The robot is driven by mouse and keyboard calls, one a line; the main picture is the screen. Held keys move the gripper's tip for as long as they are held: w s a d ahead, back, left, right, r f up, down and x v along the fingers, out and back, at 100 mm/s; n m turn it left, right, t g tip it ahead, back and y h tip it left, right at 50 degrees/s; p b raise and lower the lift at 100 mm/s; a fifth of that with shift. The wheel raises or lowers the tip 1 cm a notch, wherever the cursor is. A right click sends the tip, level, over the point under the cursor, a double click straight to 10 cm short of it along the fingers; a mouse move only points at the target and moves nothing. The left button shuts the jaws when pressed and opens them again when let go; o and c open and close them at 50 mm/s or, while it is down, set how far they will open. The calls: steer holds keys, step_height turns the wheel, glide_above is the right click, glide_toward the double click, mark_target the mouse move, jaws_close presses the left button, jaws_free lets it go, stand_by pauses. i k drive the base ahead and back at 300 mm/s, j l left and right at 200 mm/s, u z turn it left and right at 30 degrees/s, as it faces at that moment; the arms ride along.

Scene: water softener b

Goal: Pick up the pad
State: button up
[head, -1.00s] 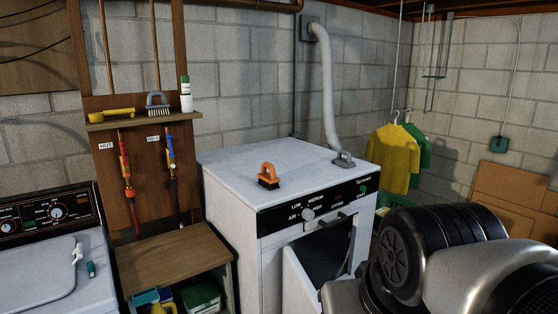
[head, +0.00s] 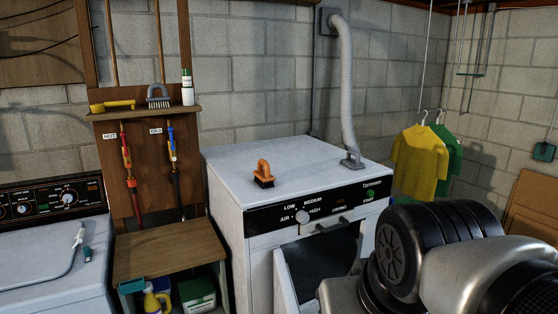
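No thing is clearly marked as the pad. The closest match is an orange-handled scrubber (head: 264,174) with a dark underside, resting on the white top of the dryer (head: 225,165) near its front edge. A grey-handled brush (head: 158,96) with pale bristles stands on the wooden shelf at the left. Part of my arm fills the lower right of the head view, in front of the dryer's right side. My gripper's fingers are not in view.
The dryer's front door (head: 300,285) hangs open. A duct (head: 346,90) rises from its back right corner. A washer (head: 50,270) stands at left, with a low wooden table (head: 168,250) between. A yellow shirt (head: 420,162) hangs at right. The dryer top is mostly clear.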

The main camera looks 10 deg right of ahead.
mark_target(353, 164)
steer(key=i+l+u, duration=0.1)
steer(key=l+u, duration=0.3)
steer(key=l, duration=0.75)
steer(key=i+l, duration=0.3)
steer(key=i+l+u, duration=0.1)
steer(key=i+l, duration=0.15)
steer(key=l, duration=0.2)
